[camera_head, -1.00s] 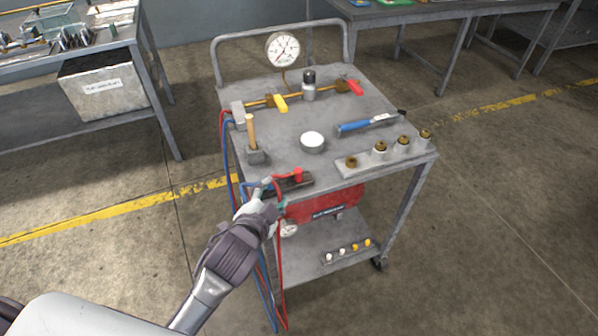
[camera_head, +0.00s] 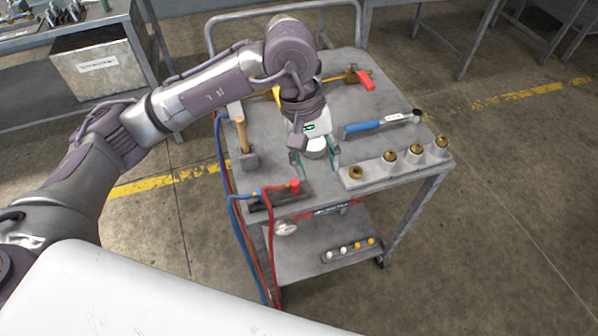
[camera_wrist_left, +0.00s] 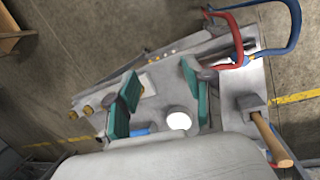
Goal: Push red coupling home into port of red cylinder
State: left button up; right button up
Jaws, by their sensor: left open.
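The red coupling (camera_head: 294,186) sits at the end of the red hose (camera_head: 270,225), on a dark block (camera_head: 262,206) at the cart's front edge. The red cylinder (camera_head: 322,211) shows only as a sliver below the cart top, and its port cannot be made out. My right gripper is not in view.
The cart top (camera_head: 375,105) also holds a mallet (camera_head: 242,138), a blue-handled tool (camera_head: 380,124), a white round disc (camera_head: 316,144) and a strip of brass fittings (camera_head: 388,165). A blue hose (camera_head: 237,225) hangs beside the red one at the front left.

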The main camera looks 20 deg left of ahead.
pick_arm(q)
jog(key=w+a+r+t+y, duration=0.1)
jog(key=w+a+y, duration=0.2)
jog(key=a, duration=0.2)
jog(key=p, duration=0.1)
send_over(295, 183)
notch_tip(295, 183, down, 7)
jog(key=shift+a+f, duration=0.15)
jog(key=shift+f, duration=0.5)
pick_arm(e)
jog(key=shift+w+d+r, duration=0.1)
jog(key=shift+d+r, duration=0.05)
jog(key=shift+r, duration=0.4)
pick_arm(q)
notch_tip(295, 183, down, 4)
jog(key=shift+p, duration=0.95)
jog(key=shift+f, duration=0.6)
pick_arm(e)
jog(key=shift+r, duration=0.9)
pick_arm(q)
jog(key=shift+c, duration=0.4)
